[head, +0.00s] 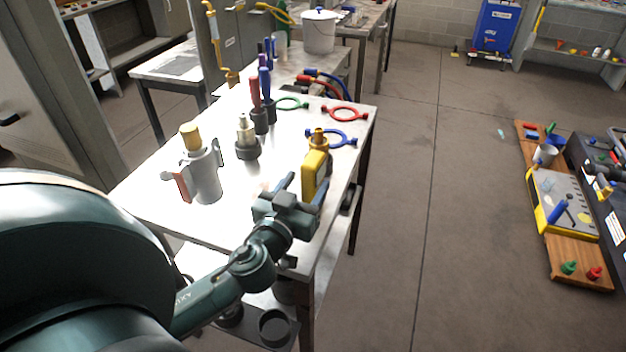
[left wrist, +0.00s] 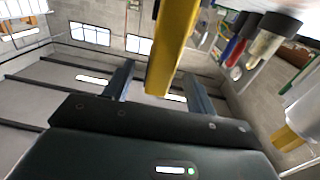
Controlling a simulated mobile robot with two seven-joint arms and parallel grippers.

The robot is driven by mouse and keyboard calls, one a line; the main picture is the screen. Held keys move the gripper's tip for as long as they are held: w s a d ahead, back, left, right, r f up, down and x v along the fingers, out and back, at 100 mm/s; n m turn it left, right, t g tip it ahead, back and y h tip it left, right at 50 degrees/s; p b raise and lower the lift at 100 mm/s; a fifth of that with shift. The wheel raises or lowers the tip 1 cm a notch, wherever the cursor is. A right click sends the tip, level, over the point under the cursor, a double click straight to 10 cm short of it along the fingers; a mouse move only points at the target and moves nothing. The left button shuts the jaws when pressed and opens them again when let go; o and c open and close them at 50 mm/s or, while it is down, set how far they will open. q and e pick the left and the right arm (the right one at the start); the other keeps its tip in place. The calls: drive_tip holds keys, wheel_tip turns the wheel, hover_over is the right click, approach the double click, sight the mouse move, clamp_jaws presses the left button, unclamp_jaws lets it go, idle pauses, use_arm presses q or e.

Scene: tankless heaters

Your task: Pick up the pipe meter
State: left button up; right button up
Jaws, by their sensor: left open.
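The pipe meter, which I take to be the yellow body with a brass fitting on top (head: 314,174), stands upright near the right edge of the white table (head: 225,224). My left gripper (head: 300,187) is open at the meter's near side, its fingers pointing toward it. My right gripper is not in view.
A grey cylinder with a brass top (head: 205,172) stands to the left on the table. Open floor (head: 430,190) lies right of the table.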

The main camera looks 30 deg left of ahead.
sight(316, 164)
use_arm(q)
drive_tip(key=shift+w+a, duration=0.1)
drive_tip(key=shift+w, duration=0.55)
drive_tip(key=shift+w+a+r+p, duration=0.1)
drive_tip(key=shift+w+r+p, duration=0.05)
drive_tip(key=shift+w+p, duration=0.15)
drive_tip(key=w, duration=0.1)
drive_tip(key=w+p, duration=0.1)
drive_tip(key=w, duration=0.1)
drive_tip(key=shift+w+a+r+p, duration=0.25)
drive_tip(key=shift+a+r+p, duration=0.05)
drive_tip(key=shift+a, duration=0.05)
drive_tip(key=shift+w+a+f, duration=0.1)
drive_tip(key=shift+w+f, duration=0.05)
drive_tip(key=shift+w, duration=0.35)
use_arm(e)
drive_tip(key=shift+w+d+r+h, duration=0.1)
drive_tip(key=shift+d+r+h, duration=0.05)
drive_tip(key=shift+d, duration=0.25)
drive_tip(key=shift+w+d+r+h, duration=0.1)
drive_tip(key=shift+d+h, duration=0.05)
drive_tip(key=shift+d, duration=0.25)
use_arm(q)
drive_tip(key=shift+c, duration=0.3)
drive_tip(key=c, duration=1.1)
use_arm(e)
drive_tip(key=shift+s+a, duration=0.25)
